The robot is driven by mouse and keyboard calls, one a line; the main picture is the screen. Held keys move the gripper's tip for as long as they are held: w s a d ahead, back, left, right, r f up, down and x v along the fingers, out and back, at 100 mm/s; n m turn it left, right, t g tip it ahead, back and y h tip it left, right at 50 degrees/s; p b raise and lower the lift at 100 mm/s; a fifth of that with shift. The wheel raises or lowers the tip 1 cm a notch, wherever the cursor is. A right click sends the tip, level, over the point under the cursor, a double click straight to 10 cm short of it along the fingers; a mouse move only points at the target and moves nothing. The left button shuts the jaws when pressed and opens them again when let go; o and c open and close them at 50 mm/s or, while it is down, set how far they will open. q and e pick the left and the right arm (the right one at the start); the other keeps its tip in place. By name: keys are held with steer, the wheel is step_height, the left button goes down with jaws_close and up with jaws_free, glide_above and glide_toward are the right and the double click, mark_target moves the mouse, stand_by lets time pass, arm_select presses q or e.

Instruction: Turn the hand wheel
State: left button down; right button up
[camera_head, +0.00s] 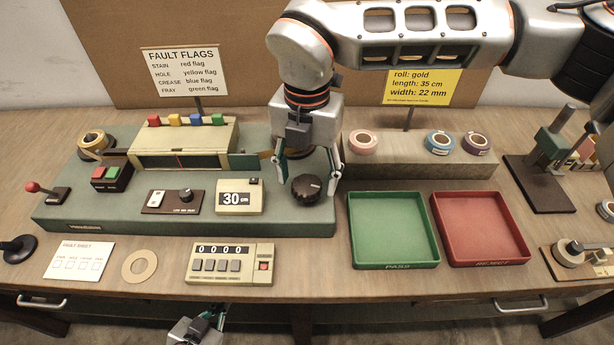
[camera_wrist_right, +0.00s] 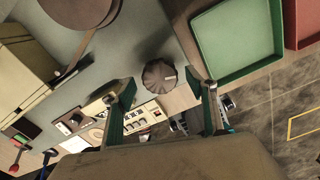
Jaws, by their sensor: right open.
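The hand wheel is a dark, ribbed knob (camera_head: 307,189) with a light mark on its top, at the right end of the green machine base (camera_head: 110,218). It also shows in the right wrist view (camera_wrist_right: 159,75), ahead of and between the fingers. My right gripper (camera_head: 309,176) comes down from above with its fingers open, one on each side of the wheel in the head view. I cannot tell whether they touch it. My left gripper (camera_head: 197,330) is at the bottom edge, below the table front, only partly in view; its jaws are unclear.
A display reading 30 cm (camera_head: 240,198) stands left of the wheel. The green tray (camera_head: 394,265) and red tray (camera_head: 487,259) lie to the right. A stand with tape rolls (camera_head: 418,160) is behind the green tray. A counter box (camera_head: 230,264) is in front.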

mark_target(307, 184)
step_height(307, 184, up, 11)
stand_by(0.3)
stand_by(0.5)
